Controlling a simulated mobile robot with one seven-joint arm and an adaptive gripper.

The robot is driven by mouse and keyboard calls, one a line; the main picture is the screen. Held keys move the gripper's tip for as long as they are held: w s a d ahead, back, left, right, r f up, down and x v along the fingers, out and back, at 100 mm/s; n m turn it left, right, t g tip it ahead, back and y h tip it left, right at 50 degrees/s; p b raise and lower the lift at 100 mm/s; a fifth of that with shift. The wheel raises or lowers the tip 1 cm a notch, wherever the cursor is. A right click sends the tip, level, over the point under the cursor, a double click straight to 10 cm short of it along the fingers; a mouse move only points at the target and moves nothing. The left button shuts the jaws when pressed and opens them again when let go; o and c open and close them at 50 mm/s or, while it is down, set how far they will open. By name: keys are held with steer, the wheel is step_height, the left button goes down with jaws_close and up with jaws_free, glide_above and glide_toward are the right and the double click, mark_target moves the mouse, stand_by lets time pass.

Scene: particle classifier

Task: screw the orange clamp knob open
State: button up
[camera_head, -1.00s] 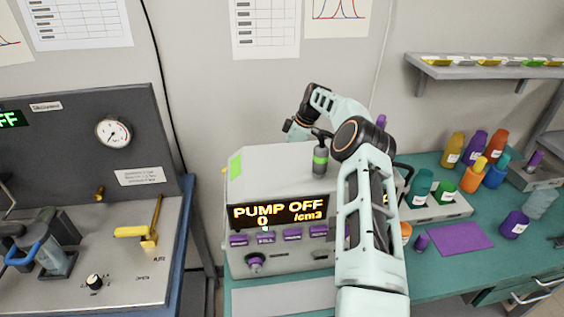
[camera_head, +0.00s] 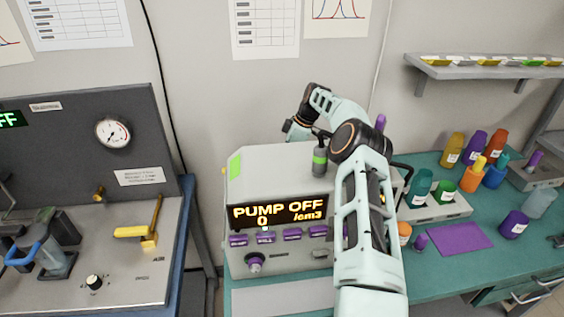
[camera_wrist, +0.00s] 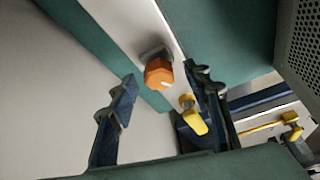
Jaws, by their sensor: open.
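The orange clamp knob (camera_wrist: 158,73) shows in the wrist view, seated on a grey mount with a small white mark on its face. My gripper (camera_wrist: 163,86) is open, one dark finger on each side of the knob in the picture. The knob appears beyond the fingertips, and I see no contact. I cannot make out the orange knob in the head view.
A yellow knob (camera_wrist: 194,118) lies close to the right finger in the wrist view, with a yellow lever (camera_wrist: 272,127) farther right. A perforated grey panel (camera_wrist: 300,45) fills the upper right. In the head view, a bench with a gauge (camera_head: 113,132) stands left, bottles right.

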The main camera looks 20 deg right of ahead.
steer(key=v, duration=1.2)
steer(key=shift+s, duration=0.1)
steer(key=s+a+m+t+h, duration=0.2)
steer(key=a+m+h, duration=0.45)
steer(key=m, duration=1.15)
steer(key=shift+y, duration=0.35)
steer(key=p+x, duration=0.2)
steer(key=x, duration=0.9)
steer(key=shift+w+f, duration=0.15)
steer(key=shift+f, duration=0.25)
steer(key=shift+c, duration=0.7)
steer(key=c, duration=1)
